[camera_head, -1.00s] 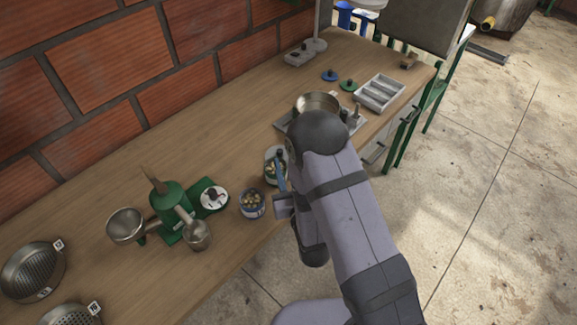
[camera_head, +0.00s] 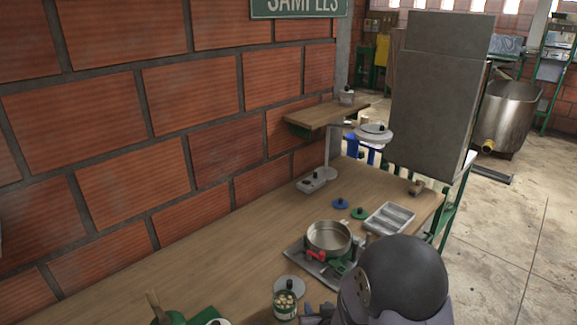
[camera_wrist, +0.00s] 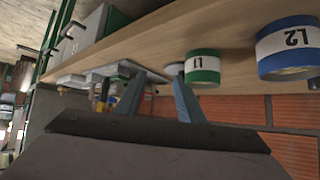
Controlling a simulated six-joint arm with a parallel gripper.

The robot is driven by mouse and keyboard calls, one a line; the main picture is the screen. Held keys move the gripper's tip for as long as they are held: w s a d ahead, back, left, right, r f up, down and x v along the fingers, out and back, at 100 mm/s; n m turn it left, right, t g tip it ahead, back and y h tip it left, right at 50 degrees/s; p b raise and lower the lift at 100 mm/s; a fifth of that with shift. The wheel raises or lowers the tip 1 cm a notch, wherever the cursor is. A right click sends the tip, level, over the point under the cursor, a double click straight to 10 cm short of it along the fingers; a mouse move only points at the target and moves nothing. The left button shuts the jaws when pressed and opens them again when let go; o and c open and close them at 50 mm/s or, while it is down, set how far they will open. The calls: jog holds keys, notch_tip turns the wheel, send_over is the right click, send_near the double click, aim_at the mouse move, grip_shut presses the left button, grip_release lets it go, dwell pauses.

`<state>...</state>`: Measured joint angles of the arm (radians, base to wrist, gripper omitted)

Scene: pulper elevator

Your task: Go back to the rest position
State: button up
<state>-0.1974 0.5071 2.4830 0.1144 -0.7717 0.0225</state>
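My gripper (camera_wrist: 158,88) is open in the wrist view, with two blue-grey fingers apart and nothing visible between them. In the head view my arm fills the lower right, and only a bit of the gripper (camera_head: 318,314) shows at the bottom edge. A can with a green band marked L1 (camera_wrist: 203,68) stands just beyond the fingers in the wrist view, apart from them. A can with a blue band marked L2 (camera_wrist: 288,48) stands farther right. A can of pale beans (camera_head: 286,304) stands left of my gripper in the head view.
The wooden bench (camera_head: 225,255) runs along a brick wall (camera_head: 120,130). A metal pan (camera_head: 328,238) sits on a device beside my arm. A grey divided tray (camera_head: 389,219), a tall grey panel (camera_head: 432,100) and a small shelf (camera_head: 325,113) are behind. The bench's back-left stretch is clear.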

jog(key=s+d+r+g, duration=0.1)
jog(key=s+d+g, duration=0.1)
jog(key=s, duration=0.5)
jog(key=s+d+r+g, duration=0.2)
jog(key=s+g, duration=0.3)
jog(key=s, duration=0.3)
jog(key=s+d+r+g+h, duration=0.1)
jog(key=s+d+r+g, duration=0.1)
jog(key=s, duration=0.6)
jog(key=shift+d+m+g, duration=0.3)
jog(key=shift+d+g, duration=0.25)
jog(key=shift+g, duration=0.25)
